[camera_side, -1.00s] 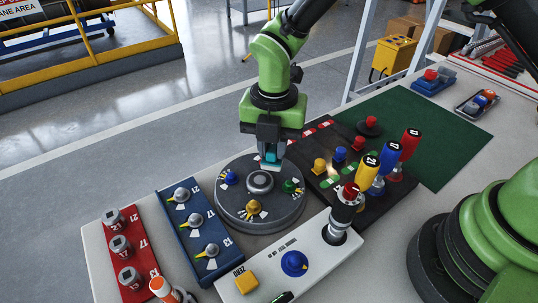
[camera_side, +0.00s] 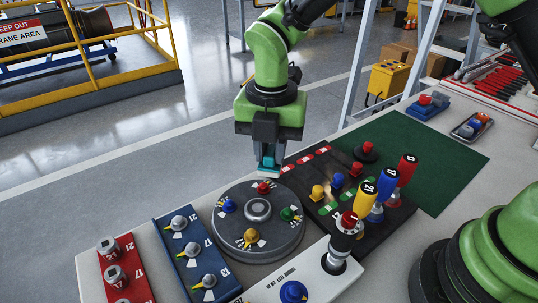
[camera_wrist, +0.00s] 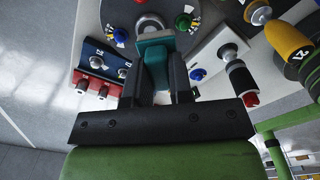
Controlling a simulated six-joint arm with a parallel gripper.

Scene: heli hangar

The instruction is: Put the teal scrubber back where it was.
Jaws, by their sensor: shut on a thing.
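My gripper (camera_side: 267,150) is shut on the teal scrubber (camera_side: 266,162) and points down. The scrubber is a small block with a pale lower face. In the side view it shows just above the far edge of a round dark dial plate (camera_side: 235,245), apart from the red knob. In the wrist view the scrubber (camera_wrist: 154,46) sits between the dark fingers of my gripper (camera_wrist: 157,75), with the dial plate partly hidden behind it. The pictures do not mark where the scrubber was before.
The dial plate carries blue, green, yellow and red knobs. Left are a blue switch panel (camera_side: 168,232) and a red one (camera_side: 133,264). Right stand several tall levers, the yellow one (camera_side: 364,196) nearest. A green mat (camera_side: 432,150) has bare room.

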